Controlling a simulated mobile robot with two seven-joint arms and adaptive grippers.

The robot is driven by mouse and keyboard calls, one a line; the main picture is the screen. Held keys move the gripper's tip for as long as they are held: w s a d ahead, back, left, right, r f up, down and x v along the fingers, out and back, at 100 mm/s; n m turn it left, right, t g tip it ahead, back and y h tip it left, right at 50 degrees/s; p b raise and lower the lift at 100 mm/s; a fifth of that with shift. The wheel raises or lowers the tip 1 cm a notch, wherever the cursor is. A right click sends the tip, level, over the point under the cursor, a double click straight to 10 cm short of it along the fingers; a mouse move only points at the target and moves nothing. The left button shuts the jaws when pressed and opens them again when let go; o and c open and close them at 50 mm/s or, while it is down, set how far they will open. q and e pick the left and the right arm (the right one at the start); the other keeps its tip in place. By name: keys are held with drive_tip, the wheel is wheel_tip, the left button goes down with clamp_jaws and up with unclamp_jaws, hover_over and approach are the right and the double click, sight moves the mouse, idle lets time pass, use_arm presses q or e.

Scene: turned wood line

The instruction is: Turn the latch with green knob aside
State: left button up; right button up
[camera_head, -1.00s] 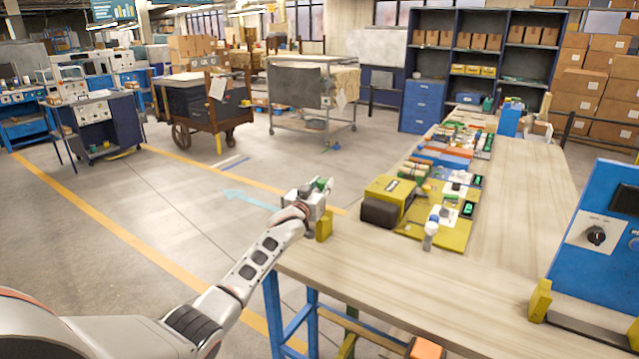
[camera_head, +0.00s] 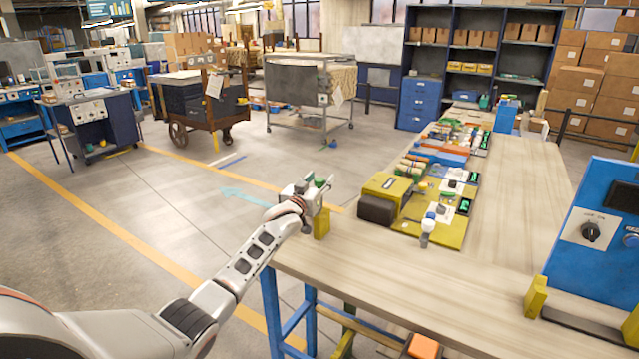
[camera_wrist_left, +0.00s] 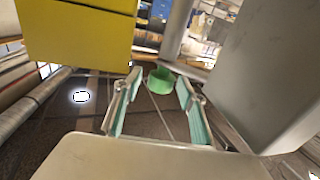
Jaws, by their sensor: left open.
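A green round knob (camera_wrist_left: 160,81) shows in the left wrist view, just beyond and between the two fingertips. Whether the fingers touch it is not clear. The latch under the knob cannot be made out. My left gripper (camera_wrist_left: 154,92) is open, with teal pads on the inner faces of its fingers. In the head view my left gripper (camera_head: 322,187) is beside the near left corner of the wooden workbench (camera_head: 400,285), small and partly hidden by its own wrist. My right gripper is in neither view.
A yellow block (camera_head: 322,223) sits at the bench corner, close below my left gripper. A yellow board (camera_head: 440,232) with switches lies farther along the bench. A blue control box (camera_head: 600,225) stands at right.

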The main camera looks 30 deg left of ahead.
use_arm(q)
wheel_tip(320, 180, up, 9)
drive_tip(key=shift+r, duration=0.15)
idle(0.4)
